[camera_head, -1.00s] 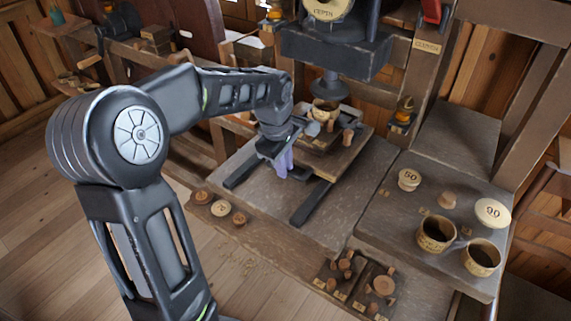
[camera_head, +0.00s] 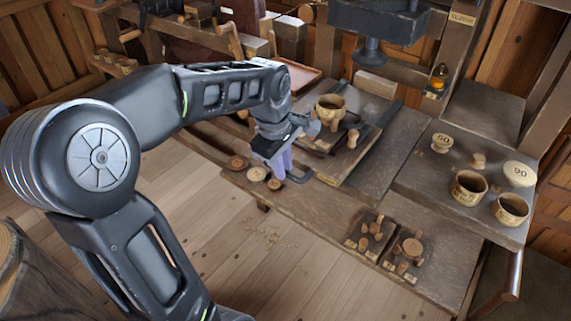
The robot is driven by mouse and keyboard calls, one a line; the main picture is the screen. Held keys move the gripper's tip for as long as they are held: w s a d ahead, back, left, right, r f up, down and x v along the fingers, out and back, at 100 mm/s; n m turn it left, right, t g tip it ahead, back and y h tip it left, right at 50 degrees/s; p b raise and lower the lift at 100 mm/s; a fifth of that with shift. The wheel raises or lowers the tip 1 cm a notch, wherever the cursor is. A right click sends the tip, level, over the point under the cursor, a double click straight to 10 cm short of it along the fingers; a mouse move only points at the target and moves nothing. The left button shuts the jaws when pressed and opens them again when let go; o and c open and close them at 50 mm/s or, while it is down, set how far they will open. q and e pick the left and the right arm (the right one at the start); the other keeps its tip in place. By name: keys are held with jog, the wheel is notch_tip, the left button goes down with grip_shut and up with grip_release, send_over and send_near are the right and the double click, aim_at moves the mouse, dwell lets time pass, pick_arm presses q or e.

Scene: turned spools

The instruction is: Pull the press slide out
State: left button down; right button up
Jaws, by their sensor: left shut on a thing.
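The press slide (camera_head: 340,166) is a wooden board between two dark rails (camera_head: 388,113), at the front edge of the bench and clear of the press ram (camera_head: 372,52). A wooden cup (camera_head: 330,106) and a small wooden peg (camera_head: 352,138) ride on it. My left gripper (camera_head: 286,164) is at the slide's front left, shut on its dark handle (camera_head: 303,177); the fingers hide part of the handle. My right gripper is not in view.
On the right, a side surface (camera_head: 418,182) holds two cups (camera_head: 468,188) and the 60 and 90 spools (camera_head: 519,173). Small discs (camera_head: 257,174) lie near the gripper. Racks of pegs (camera_head: 405,252) sit at the front edge. The floor in front is open.

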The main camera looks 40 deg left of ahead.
pick_arm(q)
jog(key=shift+s, duration=0.3)
jog(key=c, duration=1.4)
grip_release()
jog(key=shift+r, duration=0.1)
notch_tip(320, 180, up, 8)
jog(key=s, duration=0.1)
jog(key=shift+s+f, duration=0.2)
jog(key=shift+f, duration=0.05)
